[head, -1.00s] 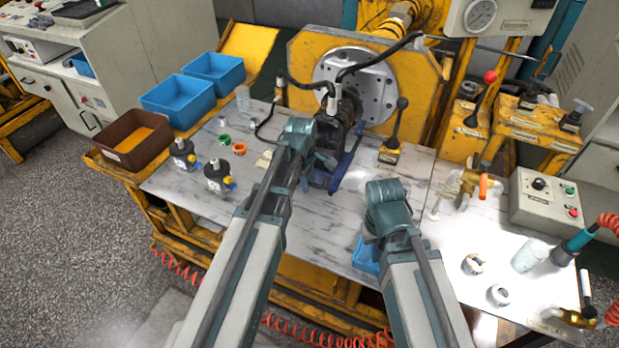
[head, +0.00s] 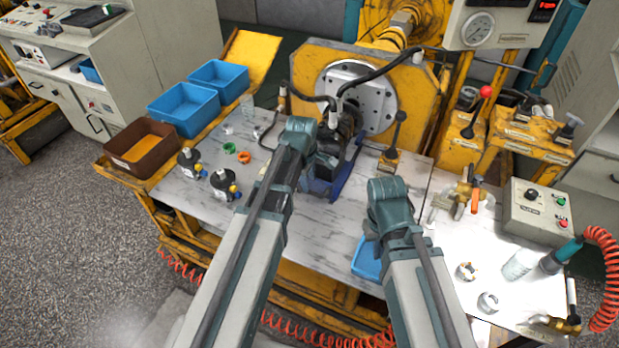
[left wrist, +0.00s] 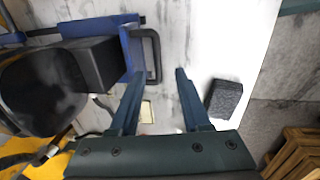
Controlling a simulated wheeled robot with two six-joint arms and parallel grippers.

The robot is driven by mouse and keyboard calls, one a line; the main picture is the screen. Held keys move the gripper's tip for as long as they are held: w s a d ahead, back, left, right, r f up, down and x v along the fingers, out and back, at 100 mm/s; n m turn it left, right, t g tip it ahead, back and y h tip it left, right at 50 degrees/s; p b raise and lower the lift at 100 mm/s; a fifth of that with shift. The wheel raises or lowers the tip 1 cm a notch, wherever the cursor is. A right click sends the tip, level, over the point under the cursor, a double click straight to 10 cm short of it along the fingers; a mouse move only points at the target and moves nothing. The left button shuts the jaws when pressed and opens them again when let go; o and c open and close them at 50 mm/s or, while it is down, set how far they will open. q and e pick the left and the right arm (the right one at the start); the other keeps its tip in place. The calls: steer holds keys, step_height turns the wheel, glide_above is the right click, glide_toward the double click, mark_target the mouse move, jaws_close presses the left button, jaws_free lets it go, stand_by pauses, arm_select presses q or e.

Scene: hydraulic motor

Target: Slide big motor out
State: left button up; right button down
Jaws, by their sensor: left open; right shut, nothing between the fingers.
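The big motor (head: 347,122) is a dark body in front of the round grey flange, with black hoses running to it. It sits on a blue slide base (head: 350,180). In the left wrist view the dark motor (left wrist: 40,95) fills the left side, and the blue base with its black handle (left wrist: 155,55) is above the fingers.
Two blue bins (head: 182,106) and a brown bin (head: 143,145) stand at the left. Two small black devices (head: 222,184) are on the table. A lever (head: 394,145) stands right of the motor. A blue tray (head: 366,262) lies below my right wrist. A control box (head: 540,208) is at right.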

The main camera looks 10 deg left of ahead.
arm_select(q)
step_height(320, 180, up, 8)
steer(key=s+p, duration=0.1)
steer(key=p, duration=0.5)
steer(key=shift+s+a+f, duration=0.15)
steer(key=shift+s+f, duration=0.05)
steer(key=shift+f, duration=0.05)
steer(key=s+d+m+g, duration=0.1)
steer(key=s+d+m, duration=0.4)
steer(key=s+m, duration=0.3)
steer(key=s+d+m+g+y, duration=0.1)
steer(key=s+d+m, duration=0.5)
steer(key=s+m, duration=0.3)
steer(key=shift+s+f+m+y, duration=0.2)
steer(key=shift+m+y, duration=0.1)
steer(key=shift+m, duration=1.1)
